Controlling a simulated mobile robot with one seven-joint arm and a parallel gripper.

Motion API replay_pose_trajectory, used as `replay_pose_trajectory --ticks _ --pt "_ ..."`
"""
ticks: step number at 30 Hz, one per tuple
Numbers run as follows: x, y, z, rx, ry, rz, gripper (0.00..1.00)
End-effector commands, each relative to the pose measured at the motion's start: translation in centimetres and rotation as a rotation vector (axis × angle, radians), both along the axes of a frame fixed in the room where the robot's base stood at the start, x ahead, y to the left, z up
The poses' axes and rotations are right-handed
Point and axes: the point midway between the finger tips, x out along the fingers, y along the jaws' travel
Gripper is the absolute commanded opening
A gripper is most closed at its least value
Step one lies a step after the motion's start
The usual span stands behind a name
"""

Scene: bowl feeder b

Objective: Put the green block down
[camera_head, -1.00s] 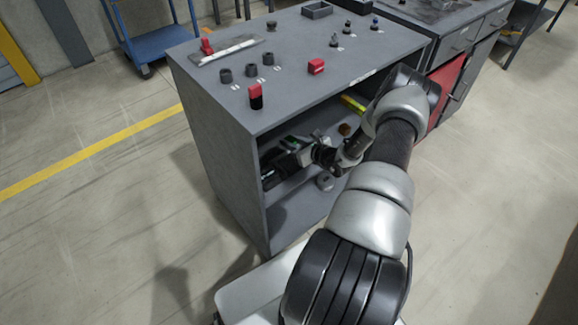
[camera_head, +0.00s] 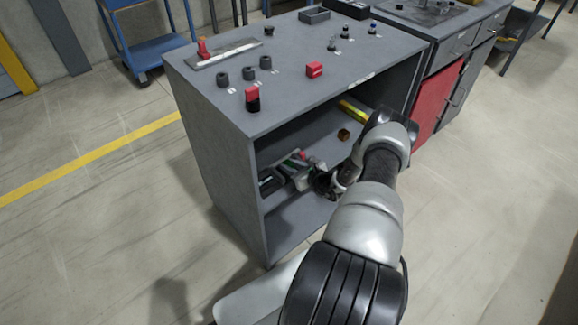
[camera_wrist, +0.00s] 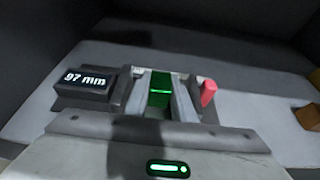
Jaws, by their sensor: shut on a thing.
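The green block (camera_wrist: 160,90) shows in the wrist view between the two grey fingers of my gripper (camera_wrist: 162,98), which are shut on it. In the head view my gripper (camera_head: 284,174) is inside the open front of the grey cabinet (camera_head: 222,155), over its inner shelf and near the left wall. The block cannot be made out clearly there. Whether its underside touches the shelf (camera_wrist: 240,60) is hidden.
A brown cube (camera_head: 344,134) and a yellow item (camera_head: 353,111) lie on the shelf to the right. A small red piece (camera_wrist: 208,92) shows just right of my fingers. The cabinet top (camera_head: 290,95) holds red pieces, dark cylinders and a small tray (camera_head: 314,15).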

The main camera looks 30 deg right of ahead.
Motion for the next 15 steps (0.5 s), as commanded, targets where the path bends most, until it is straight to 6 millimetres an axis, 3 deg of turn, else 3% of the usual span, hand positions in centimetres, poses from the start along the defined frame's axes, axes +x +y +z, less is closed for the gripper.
replay_pose_trajectory --ticks 3,4,7,15 --pt "0.02 -0.02 -0.49 0.000 -0.001 0.000 0.00" --pt "0.00 -0.01 -0.38 0.000 0.000 0.000 0.27" --pt "-0.01 -0.01 -0.32 0.000 0.000 0.000 0.42" --pt "-0.01 -0.01 -0.26 0.000 0.000 0.000 0.42"
